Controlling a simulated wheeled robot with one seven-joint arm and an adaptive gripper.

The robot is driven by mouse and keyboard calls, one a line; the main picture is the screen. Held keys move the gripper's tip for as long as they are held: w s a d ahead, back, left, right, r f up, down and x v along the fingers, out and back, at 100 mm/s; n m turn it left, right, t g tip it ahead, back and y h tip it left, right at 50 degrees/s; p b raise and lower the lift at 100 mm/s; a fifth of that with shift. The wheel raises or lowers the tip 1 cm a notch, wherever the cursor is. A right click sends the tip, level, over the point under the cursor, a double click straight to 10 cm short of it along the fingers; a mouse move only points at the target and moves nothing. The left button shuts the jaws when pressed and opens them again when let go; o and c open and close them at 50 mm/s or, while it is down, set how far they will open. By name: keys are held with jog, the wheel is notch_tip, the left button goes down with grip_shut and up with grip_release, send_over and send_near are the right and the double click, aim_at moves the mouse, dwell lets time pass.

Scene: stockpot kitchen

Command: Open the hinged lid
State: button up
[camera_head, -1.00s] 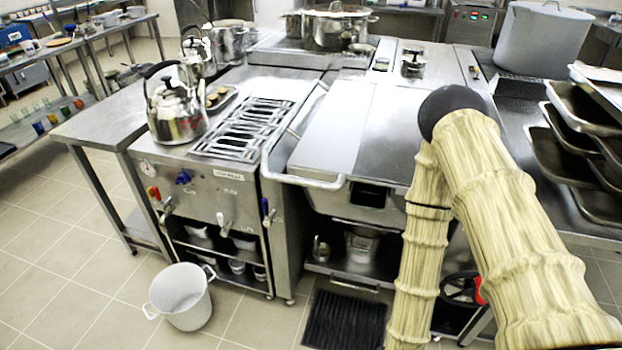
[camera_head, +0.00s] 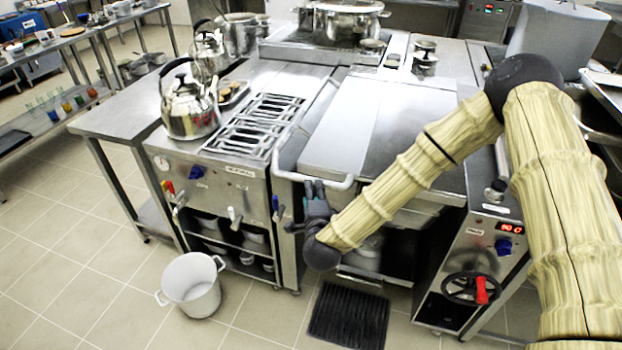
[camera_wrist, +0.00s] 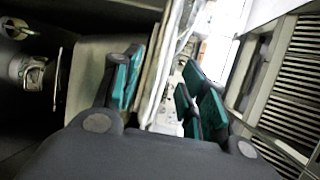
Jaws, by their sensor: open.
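The hinged lid (camera_head: 400,130) is a broad flat steel cover on the pan unit in the middle of the head view. It lies flat and closed. A light bar handle (camera_head: 338,184) runs along its front edge and bends back along the left side.
A kettle (camera_head: 188,108) and a wire rack (camera_head: 262,125) stand on the left counter. A white pot (camera_head: 191,284) and a black floor grate (camera_head: 348,316) lie in front. A red-handled wheel (camera_head: 472,290) sits on the right control panel. A large grey pot (camera_head: 556,40) stands behind my arm.

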jog(key=w, duration=0.2)
jog(key=w+f+p, duration=0.1)
jog(key=w, duration=0.2)
jog(key=w+p, duration=0.1)
jog(key=w, duration=0.2)
jog(key=shift+a+f, duration=0.25)
jog(key=shift+a, duration=0.1)
grip_shut()
